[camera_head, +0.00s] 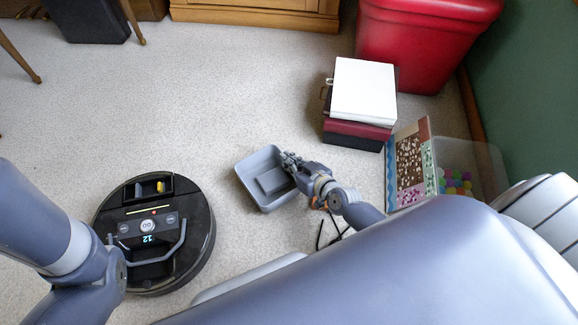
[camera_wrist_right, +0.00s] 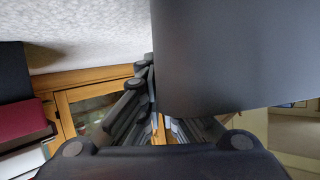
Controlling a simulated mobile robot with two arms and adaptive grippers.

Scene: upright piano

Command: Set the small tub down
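The small tub (camera_head: 246,181) is grey and open-topped, with a raised grey block inside. It is in the middle of the head view, over the carpet. My right gripper (camera_head: 290,162) is at the tub's right rim, with its fingers closed around the wall there. In the right wrist view a large dark grey surface, which looks like the tub (camera_wrist_right: 240,55), fills the upper right against the fingers (camera_wrist_right: 140,95). I cannot tell whether the tub's base touches the carpet. My left arm shows at the left; its gripper is out of the picture.
A round black robot vacuum (camera_head: 202,238) sits left of the tub. A stack of boxes (camera_head: 363,92), a red bin (camera_head: 425,45), a patterned board (camera_head: 411,165) and a clear container of coloured balls (camera_head: 470,160) stand to the right. The carpet (camera_head: 235,85) beyond the tub is clear.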

